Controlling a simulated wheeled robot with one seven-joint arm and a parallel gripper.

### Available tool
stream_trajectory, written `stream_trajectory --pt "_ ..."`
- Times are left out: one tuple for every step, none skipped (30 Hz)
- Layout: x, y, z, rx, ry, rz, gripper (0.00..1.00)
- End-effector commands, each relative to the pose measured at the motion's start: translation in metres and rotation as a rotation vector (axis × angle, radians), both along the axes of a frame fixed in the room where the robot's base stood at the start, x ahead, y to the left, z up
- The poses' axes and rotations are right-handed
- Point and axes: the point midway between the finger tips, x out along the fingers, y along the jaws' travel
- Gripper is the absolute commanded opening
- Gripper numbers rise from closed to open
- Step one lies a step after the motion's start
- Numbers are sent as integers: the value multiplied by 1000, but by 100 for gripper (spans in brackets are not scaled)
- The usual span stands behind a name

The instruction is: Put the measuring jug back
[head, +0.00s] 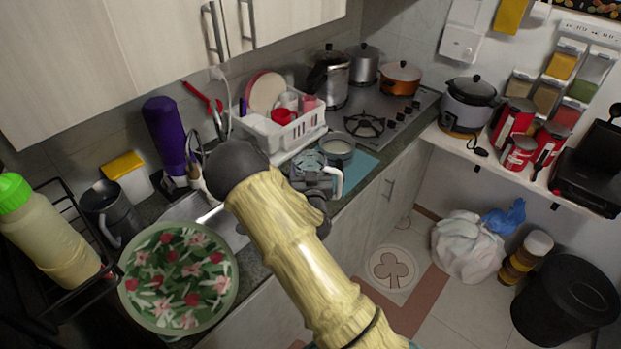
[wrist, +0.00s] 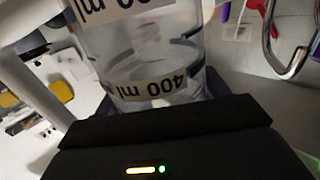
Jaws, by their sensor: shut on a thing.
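The measuring jug (head: 309,160) is clear, with a light handle, and appears over the counter in front of the dish rack in the head view. In the wrist view the jug (wrist: 150,60) fills the middle, with "400 ml" printed on a white band that reads upside down. My gripper (wrist: 160,98) is shut on the jug, with dark fingers at both its sides. In the head view my arm hides part of the gripper and the sink. I cannot tell whether the jug touches the counter.
A white dish rack (head: 287,134) stands behind the jug. A pot (head: 338,150) sits on a blue mat (head: 359,169) close to its right. The stove (head: 385,118) is further right. A purple bottle (head: 165,137), a dark jug (head: 108,212) and a floral bowl (head: 178,276) are left.

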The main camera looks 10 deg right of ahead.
Motion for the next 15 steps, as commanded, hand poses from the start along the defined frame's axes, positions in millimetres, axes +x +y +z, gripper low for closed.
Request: stream_trajectory --pt "0 0 1 1 -3 0 24" --pt "0 0 1 1 -3 0 24" --pt "0 0 1 1 -3 0 24" --pt "0 0 1 1 -3 0 24" --pt "0 0 1 1 -3 0 24" --pt "0 0 1 1 -3 0 24" --pt "0 0 1 0 -3 0 24" --pt "0 0 0 0 -3 0 24" --pt "0 0 -1 0 -3 0 24" --pt "0 0 -3 -1 -2 0 24" --pt "0 0 -5 -1 -2 1 24" --pt "0 0 -9 -2 -2 1 24" --pt "0 0 -12 -3 -1 1 24" --pt "0 0 -16 -3 0 2 24" --pt "0 0 -21 -3 0 1 24"
